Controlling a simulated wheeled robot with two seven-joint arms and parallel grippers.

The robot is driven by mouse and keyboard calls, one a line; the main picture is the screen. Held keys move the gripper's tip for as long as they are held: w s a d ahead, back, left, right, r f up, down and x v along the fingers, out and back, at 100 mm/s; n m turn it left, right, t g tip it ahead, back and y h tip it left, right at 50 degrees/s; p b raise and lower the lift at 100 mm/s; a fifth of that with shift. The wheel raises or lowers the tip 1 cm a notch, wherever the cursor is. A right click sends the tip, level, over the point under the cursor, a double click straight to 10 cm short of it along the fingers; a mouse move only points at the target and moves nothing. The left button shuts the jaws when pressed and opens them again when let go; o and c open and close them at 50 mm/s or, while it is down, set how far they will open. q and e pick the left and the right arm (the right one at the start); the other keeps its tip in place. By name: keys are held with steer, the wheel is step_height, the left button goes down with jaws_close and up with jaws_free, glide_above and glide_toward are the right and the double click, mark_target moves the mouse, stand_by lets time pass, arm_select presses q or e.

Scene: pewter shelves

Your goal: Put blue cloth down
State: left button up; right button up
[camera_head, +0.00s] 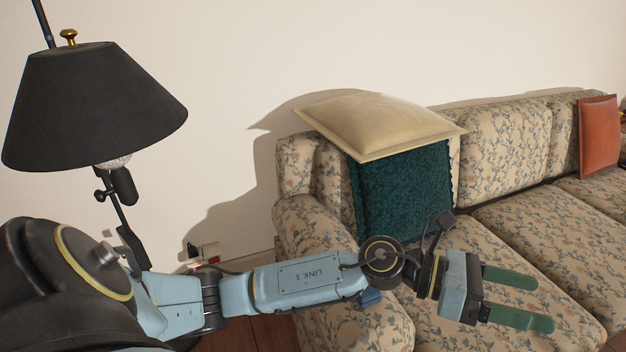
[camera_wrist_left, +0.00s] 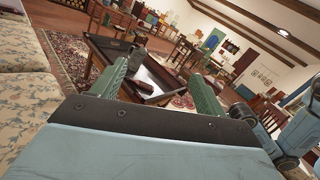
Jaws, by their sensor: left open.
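My left gripper (camera_head: 545,304) reaches out over the floral sofa (camera_head: 480,270), its green fingers apart with nothing between them. In the left wrist view its two fingers (camera_wrist_left: 158,72) are also spread and empty. I cannot make out a separate blue cloth in either view. A dark teal, textured cushion or cloth (camera_head: 405,195) stands against the sofa back at its left end, behind my left wrist and apart from the fingers. A cream cushion (camera_head: 385,122) lies tilted on top of it. My right gripper does not show.
A lamp with a black shade (camera_head: 95,105) stands at the left near my arm. An orange cushion (camera_head: 599,135) leans at the sofa's far right. The wrist view shows a dark low table (camera_wrist_left: 105,52) on a patterned rug (camera_wrist_left: 64,45). The middle sofa seats look clear.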

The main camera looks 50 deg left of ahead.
arm_select(q)
steer(key=w+a+r+n+t+y, duration=0.1)
steer(key=a+n+t+y, duration=0.4)
steer(key=n, duration=0.5)
steer(key=w+a+r+n+t+y, duration=0.1)
steer(key=w+a+n+t+y, duration=0.15)
steer(key=n+t, duration=0.6)
steer(key=s+a+f+n+g+y, duration=0.4)
steer(key=a+f+n+y, duration=0.6)
steer(key=n, duration=0.7)
steer(key=s+a+f+n+g, duration=0.1)
steer(key=s+f+n+g, duration=0.3)
steer(key=s, duration=0.6)
steer(key=s+f+n+g, duration=0.5)
steer(key=s+f+g, duration=0.4)
steer(key=s+f, duration=0.2)
steer(key=shift+s+a, duration=0.2)
steer(key=shift+a, duration=0.2)
